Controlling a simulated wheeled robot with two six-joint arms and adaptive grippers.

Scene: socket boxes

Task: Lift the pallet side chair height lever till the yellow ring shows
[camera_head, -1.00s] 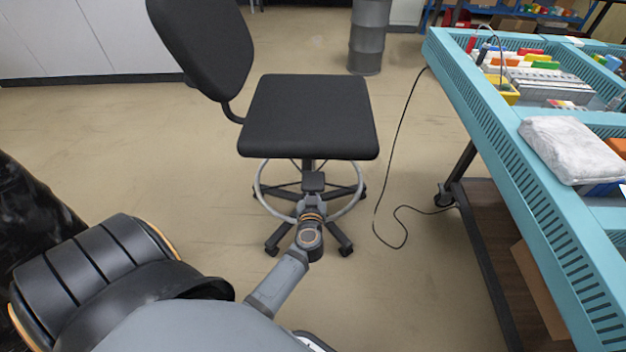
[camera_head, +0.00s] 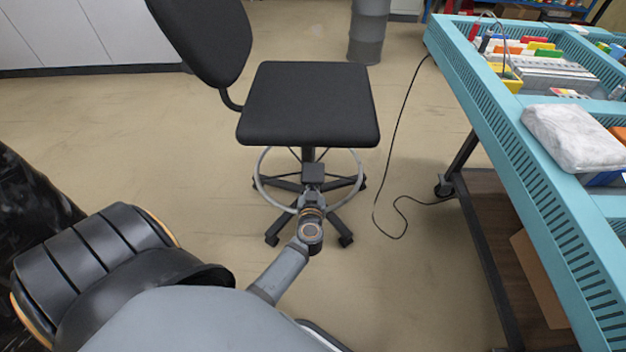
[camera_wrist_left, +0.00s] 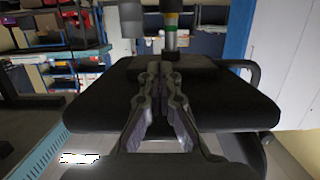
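The black chair seat (camera_head: 308,105) stands mid-view on a post with a pale foot ring (camera_head: 262,170). My left arm reaches toward it, and my left wrist (camera_head: 310,232) is low in front of the seat. In the left wrist view, which appears upside down, the seat (camera_wrist_left: 95,105) fills the middle. My left gripper (camera_wrist_left: 163,70) has its fingertips close together by a dark mechanism (camera_wrist_left: 190,65) under the seat. I cannot make out the lever at the tips or a grip on it. The chair post (camera_wrist_left: 171,40) shows yellow-orange and green bands (camera_wrist_left: 172,18). My right gripper is out of view.
A blue-green bench (camera_head: 530,170) with parts bins and a grey bag (camera_head: 573,137) stands on the right. A black cable (camera_head: 388,165) runs down from it to the floor. A grey drum (camera_head: 368,30) stands behind. The floor beside the chair is mostly clear.

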